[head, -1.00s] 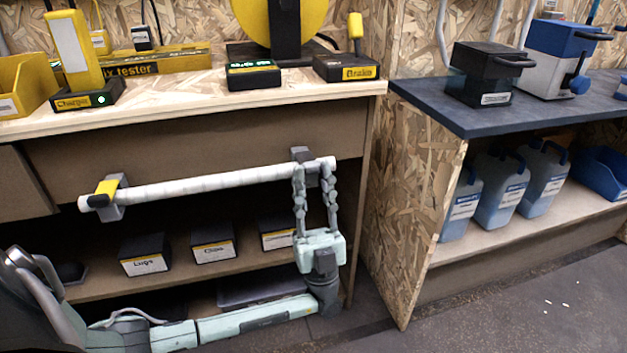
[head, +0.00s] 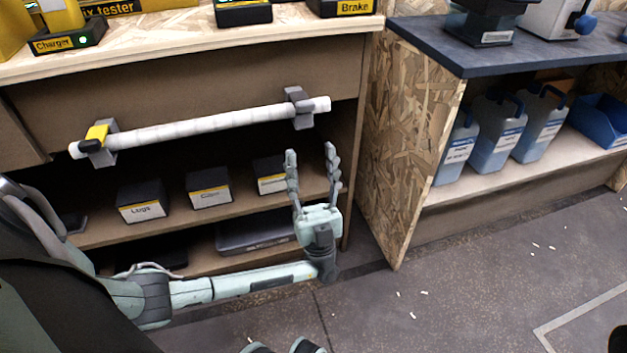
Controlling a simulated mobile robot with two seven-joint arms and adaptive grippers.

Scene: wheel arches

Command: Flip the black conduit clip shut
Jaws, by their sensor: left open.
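A white conduit tube (head: 205,125) runs across the front of the bench's lower opening. A clip with a yellow top (head: 97,132) and a black tab on its left side is at the tube's left end. A dark grey clip (head: 298,95) is near the right end; its upper part stands up behind the tube. Whether either clip is latched is too small to tell. My left gripper (head: 310,153) is open and empty, fingers pointing up, below the dark clip and apart from it.
Labelled black boxes (head: 142,203) stand on the shelf behind and below the tube. A chipboard side panel (head: 405,140) stands to the right of my left gripper. Blue jugs (head: 497,135) sit on the shelf beyond it. The floor at the lower right is mostly clear, with small white scraps.

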